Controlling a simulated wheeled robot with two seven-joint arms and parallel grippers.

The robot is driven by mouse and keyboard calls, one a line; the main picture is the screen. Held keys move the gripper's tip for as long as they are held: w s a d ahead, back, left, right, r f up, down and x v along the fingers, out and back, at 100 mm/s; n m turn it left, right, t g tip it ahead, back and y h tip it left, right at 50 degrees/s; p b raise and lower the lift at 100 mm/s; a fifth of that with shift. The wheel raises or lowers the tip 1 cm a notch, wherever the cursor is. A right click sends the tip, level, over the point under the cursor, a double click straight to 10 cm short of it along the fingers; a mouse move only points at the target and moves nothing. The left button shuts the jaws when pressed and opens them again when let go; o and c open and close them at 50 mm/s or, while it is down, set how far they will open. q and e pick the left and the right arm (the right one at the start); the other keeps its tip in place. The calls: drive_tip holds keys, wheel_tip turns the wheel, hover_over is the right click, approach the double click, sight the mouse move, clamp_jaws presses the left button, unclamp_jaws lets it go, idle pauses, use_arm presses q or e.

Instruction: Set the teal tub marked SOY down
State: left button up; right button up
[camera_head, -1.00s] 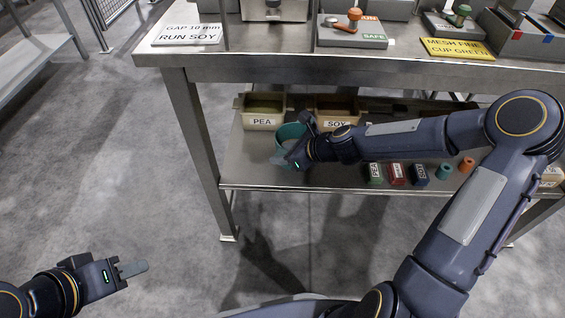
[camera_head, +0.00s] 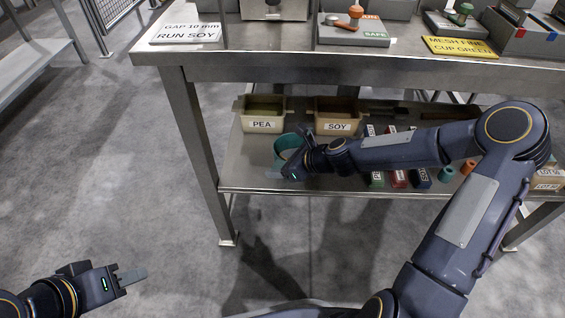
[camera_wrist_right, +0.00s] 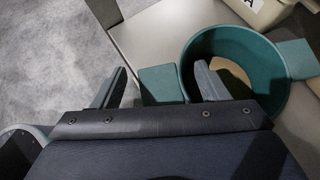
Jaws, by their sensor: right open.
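The teal tub (camera_head: 287,143) is at the front left of the lower shelf, before the beige bins; no SOY mark shows on it. It looks upright, and whether its base touches the shelf is hidden. In the right wrist view the round, open tub (camera_wrist_right: 272,52) has a flat lug on each side. My right gripper (camera_head: 287,160) is open around the near lug, one finger outside and the other over the tub's opening (camera_wrist_right: 160,76). My left gripper (camera_head: 133,276) hangs over the floor at lower left, far from the tub, with its finger gap unclear.
Beige bins marked PEA (camera_head: 263,124) and SOY (camera_head: 337,127) stand behind the tub. Several small labelled blocks (camera_head: 398,179) lie to its right, partly behind my right arm. The steel tabletop (camera_head: 290,62) overhangs the lower shelf (camera_head: 240,178).

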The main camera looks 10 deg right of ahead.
drive_tip(key=shift+r, duration=0.15)
drive_tip(key=p+v, duration=0.4)
drive_tip(key=v, duration=0.8)
drive_tip(key=s+r+n+g+h, duration=0.1)
drive_tip(key=s+r+n, duration=0.4)
drive_tip(key=s+n, duration=0.6)
drive_tip(key=s+r+n+g+h, duration=0.1)
drive_tip(key=s+r+n, duration=0.4)
drive_tip(key=s+n, duration=0.7)
drive_tip(key=n+h, duration=0.1)
drive_tip(key=n, duration=0.1)
drive_tip(key=shift+d+n+h, duration=0.25)
drive_tip(key=shift+n+h, duration=0.05)
drive_tip(key=shift+w, duration=0.1)
